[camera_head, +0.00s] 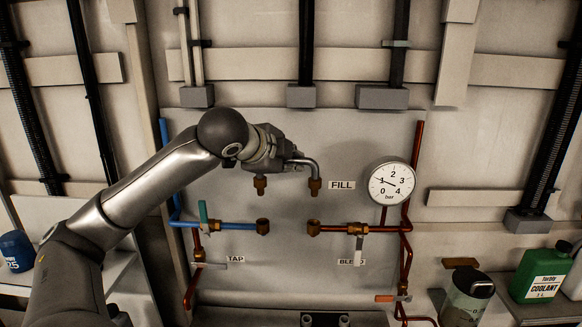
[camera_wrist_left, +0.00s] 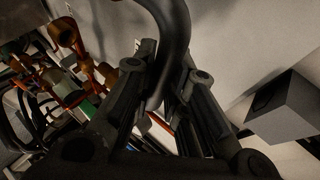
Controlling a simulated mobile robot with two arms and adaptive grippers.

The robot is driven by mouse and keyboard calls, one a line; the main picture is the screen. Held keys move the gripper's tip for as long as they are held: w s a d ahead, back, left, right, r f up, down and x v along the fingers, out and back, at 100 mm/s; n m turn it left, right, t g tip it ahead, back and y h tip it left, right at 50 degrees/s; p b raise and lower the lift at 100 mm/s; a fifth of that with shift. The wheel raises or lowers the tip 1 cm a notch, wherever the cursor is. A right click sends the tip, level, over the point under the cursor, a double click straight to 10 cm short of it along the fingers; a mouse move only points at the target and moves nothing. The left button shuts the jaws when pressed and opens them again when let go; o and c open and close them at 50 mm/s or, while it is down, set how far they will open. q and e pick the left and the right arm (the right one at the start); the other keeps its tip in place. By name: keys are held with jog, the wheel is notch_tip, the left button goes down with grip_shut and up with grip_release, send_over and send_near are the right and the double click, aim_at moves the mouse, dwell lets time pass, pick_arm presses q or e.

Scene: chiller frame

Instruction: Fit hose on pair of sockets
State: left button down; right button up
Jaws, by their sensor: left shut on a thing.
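My left gripper (camera_head: 286,152) is shut on a short grey bent hose (camera_head: 308,164) in front of the panel. The hose has a brass end piece (camera_head: 315,187) on the right and another brass end (camera_head: 260,185) on the left, both pointing down. The pair of brass sockets, left (camera_head: 263,227) and right (camera_head: 313,228), open upward below these ends, with a clear gap between. The gripper hides the middle of the hose. In the left wrist view the dark curved hose (camera_wrist_left: 174,35) runs between the fingers (camera_wrist_left: 170,90). My right gripper is not in view.
A blue pipe (camera_head: 240,226) with a green-handled valve leads to the left socket. A copper pipe (camera_head: 340,229) with a white-handled valve leads to the right one. A gauge (camera_head: 391,183) and FILL label (camera_head: 342,185) are at right. A green coolant bottle (camera_head: 541,273) stands lower right.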

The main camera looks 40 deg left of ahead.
pick_arm(q)
jog(key=shift+r, duration=0.1)
notch_tip(320, 180, down, 6)
jog(key=b, duration=0.5)
jog(key=shift+p, duration=0.3)
dwell(1.6)
jog(key=shift+f+b, duration=1.55)
jog(key=shift+f, duration=0.15)
jog(key=c, duration=1.9)
grip_release()
jog(key=o, duration=0.5)
jog(key=shift+o, duration=0.2)
